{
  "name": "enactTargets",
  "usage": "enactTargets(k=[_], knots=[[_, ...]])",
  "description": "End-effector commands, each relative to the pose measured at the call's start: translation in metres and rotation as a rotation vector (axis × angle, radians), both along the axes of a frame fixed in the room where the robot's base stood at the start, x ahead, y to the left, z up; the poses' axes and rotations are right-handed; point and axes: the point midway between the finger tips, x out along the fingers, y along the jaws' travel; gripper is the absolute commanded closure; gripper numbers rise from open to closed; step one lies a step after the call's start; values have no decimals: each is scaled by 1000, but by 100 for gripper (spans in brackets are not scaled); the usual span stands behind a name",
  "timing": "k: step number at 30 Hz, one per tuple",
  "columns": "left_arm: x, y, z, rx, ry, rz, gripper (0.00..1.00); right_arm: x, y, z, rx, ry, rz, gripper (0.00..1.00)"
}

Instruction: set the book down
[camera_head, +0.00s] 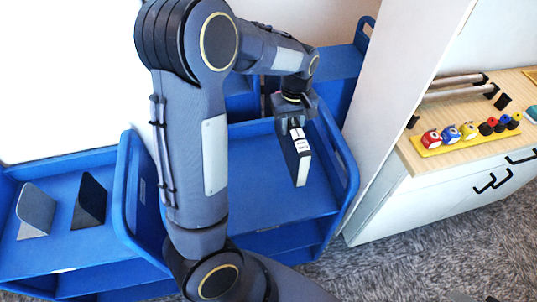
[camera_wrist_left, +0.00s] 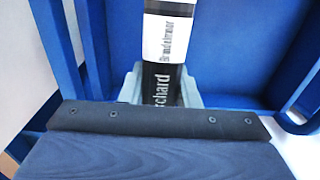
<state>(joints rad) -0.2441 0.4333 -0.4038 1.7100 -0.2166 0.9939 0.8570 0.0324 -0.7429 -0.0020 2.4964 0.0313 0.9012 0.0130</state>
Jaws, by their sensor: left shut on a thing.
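The book (camera_head: 301,163) is thin, with a white cover side and a black and white spine, and it hangs upright below my left gripper (camera_head: 296,122). My left gripper is shut on the book's upper end. In the left wrist view the spine (camera_wrist_left: 169,42) carries printed text and sits between the grey fingers (camera_wrist_left: 160,92). The book is over the right part of the blue cart's top shelf (camera_head: 265,185); I cannot tell whether its lower edge touches the shelf. My right gripper is not in view.
Raised blue end panels bound the shelf, which looks bare around the book. Another blue cart at left holds a grey bookend (camera_head: 36,210) and a black bookend (camera_head: 89,202). A white panel (camera_head: 398,90) separates the cart from a wooden counter (camera_head: 440,160) with small colourful figures.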

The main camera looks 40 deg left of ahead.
Motion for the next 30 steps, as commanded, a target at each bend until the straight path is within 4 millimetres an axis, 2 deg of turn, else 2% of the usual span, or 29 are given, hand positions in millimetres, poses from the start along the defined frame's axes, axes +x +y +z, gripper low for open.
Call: enactTargets(k=[6, 11, 18, 30], knots=[[-1, 0, -39, 0, 6, 0, 100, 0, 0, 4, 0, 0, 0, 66], [0, 0, -52, 0, 3, 0, 100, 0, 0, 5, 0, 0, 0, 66], [-1, 0, -83, 0, 4, 0, 100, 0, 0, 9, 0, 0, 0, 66], [0, 0, -91, 0, 0, 0, 100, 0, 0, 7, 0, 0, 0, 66]])
